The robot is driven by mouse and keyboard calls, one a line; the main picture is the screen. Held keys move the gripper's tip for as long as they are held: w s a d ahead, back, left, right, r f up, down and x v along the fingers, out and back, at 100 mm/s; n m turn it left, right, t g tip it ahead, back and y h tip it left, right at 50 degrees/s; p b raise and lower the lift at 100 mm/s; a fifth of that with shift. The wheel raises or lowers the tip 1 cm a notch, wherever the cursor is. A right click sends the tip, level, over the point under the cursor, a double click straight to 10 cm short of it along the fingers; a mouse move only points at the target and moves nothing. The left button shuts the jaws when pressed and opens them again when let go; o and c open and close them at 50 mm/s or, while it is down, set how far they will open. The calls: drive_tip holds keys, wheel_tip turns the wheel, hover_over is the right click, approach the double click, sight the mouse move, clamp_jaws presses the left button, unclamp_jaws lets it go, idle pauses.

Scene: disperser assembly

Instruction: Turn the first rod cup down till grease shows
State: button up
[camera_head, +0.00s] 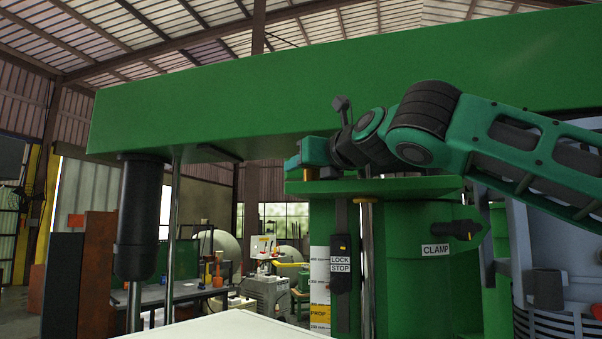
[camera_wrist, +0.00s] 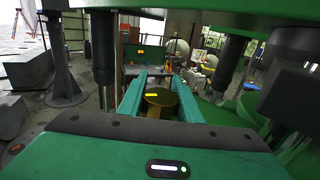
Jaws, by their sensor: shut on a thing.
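The rod cup (camera_wrist: 162,103) is a brass, round-topped piece between the two green fingers of my gripper (camera_wrist: 160,90) in the wrist view. A small yellow mark shows on its top. The fingers are shut on its sides. In the head view my gripper (camera_head: 314,153) is level at the green column's top plate, under the big beam. A bit of brass shows just below the fingers there, but most of the cup is hidden. I see no grease in either view.
The green beam (camera_head: 300,75) hangs close above my arm. A bright rod (camera_head: 367,265) stands to the right of the LOCK STOP lever (camera_head: 340,250). The CLAMP handle (camera_head: 452,231) juts from the column. A dark cylinder (camera_head: 139,215) hangs at left.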

drive_tip(key=shift+r, duration=0.1)
drive_tip(key=o, duration=1)
drive_tip(key=shift+o, duration=0.2)
drive_tip(key=shift+v, duration=5.25)
